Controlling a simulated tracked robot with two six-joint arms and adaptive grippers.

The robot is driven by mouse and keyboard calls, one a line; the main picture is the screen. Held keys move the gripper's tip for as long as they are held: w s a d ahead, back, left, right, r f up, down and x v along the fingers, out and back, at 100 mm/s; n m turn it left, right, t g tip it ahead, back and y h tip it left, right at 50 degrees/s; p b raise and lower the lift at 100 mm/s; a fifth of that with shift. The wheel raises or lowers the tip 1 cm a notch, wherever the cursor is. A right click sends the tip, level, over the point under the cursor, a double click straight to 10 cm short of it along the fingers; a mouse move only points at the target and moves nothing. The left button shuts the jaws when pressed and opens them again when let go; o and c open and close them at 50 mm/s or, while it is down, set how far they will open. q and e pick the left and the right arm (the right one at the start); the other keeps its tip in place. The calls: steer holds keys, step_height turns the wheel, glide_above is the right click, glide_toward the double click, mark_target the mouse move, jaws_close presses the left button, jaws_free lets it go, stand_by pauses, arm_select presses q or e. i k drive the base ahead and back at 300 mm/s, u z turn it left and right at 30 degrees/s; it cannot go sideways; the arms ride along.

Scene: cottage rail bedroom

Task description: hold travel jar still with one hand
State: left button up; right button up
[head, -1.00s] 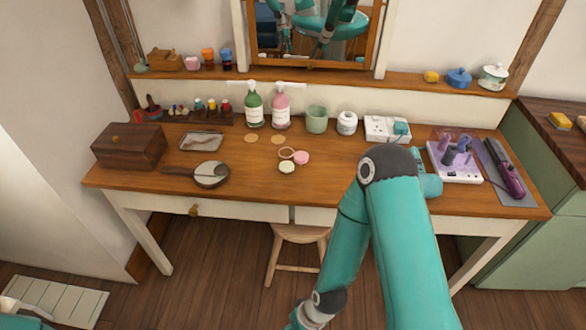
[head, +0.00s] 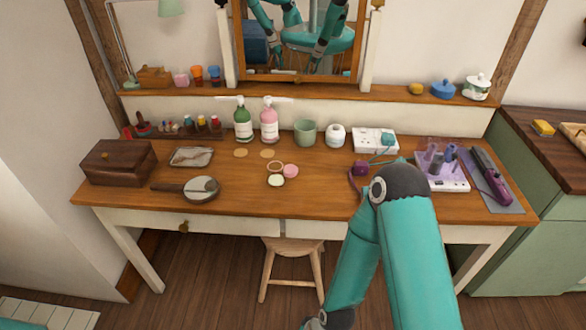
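Small round cosmetic containers stand mid-table: a cream one (head: 276,181), a pink one (head: 290,171) and an open ring-like one (head: 275,166). A larger white jar (head: 335,135) stands further back beside a green cup (head: 305,132). I cannot tell for certain which of these is the travel jar. None of them is touched by a gripper. My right arm rises at the lower right and bends back down in front of the table; its gripper is outside the picture. My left gripper is not in view.
The wooden table (head: 240,205) also holds a green bottle (head: 243,124), a pink bottle (head: 269,124), a wooden box (head: 118,163), a hand mirror (head: 201,189) and a power strip (head: 443,172) at the right. A stool (head: 291,247) stands below. The front middle of the tabletop is clear.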

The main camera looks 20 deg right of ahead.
mark_target(276, 170)
steer(key=i, duration=0.85)
steer(key=u, duration=0.05)
